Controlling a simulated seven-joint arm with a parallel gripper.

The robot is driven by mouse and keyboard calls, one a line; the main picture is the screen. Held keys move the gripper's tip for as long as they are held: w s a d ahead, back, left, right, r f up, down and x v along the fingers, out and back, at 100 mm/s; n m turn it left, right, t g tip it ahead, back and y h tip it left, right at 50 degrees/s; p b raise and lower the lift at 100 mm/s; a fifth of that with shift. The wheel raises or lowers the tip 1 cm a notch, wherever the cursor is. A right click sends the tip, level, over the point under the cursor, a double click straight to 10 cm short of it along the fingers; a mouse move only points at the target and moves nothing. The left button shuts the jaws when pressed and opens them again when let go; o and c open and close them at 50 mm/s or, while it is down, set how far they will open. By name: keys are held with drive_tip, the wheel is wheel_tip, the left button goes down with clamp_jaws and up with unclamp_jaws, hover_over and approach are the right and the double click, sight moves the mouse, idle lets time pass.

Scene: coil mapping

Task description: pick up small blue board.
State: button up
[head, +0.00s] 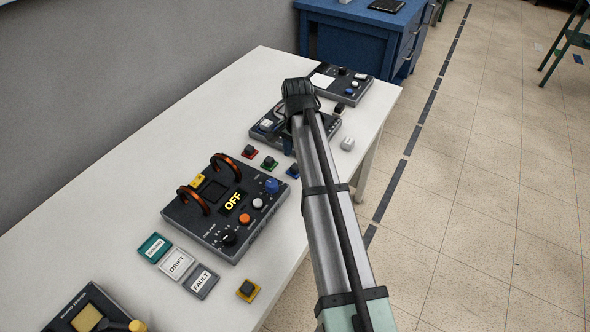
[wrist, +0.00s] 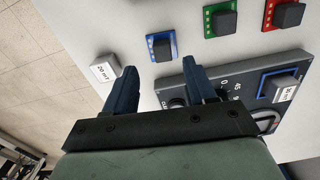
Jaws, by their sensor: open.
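The small blue board (head: 293,171) carries a black block and lies on the white table at the right end of a row with a green board (head: 269,162) and a red board (head: 249,152). In the wrist view the blue board (wrist: 162,46) lies flat beyond my fingertips, between them and slightly left of the middle. The green board (wrist: 221,20) and red board (wrist: 284,14) show to its right. My gripper (wrist: 158,75) is open and empty, above the table and apart from the blue board.
A black panel (wrist: 225,80) with a dial lies under my right finger. A white block marked 20 mT (wrist: 104,68) lies beside my left finger. A coil device reading OFF (head: 232,203) stands nearer on the white table (head: 205,118). A yellow board (head: 248,289) lies near the front edge.

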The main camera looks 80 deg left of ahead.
sight(295, 166)
drive_tip(key=f, duration=0.4)
drive_tip(key=shift+s+f, duration=0.25)
drive_tip(key=shift+f, duration=0.15)
drive_tip(key=shift+c, duration=0.2)
clamp_jaws()
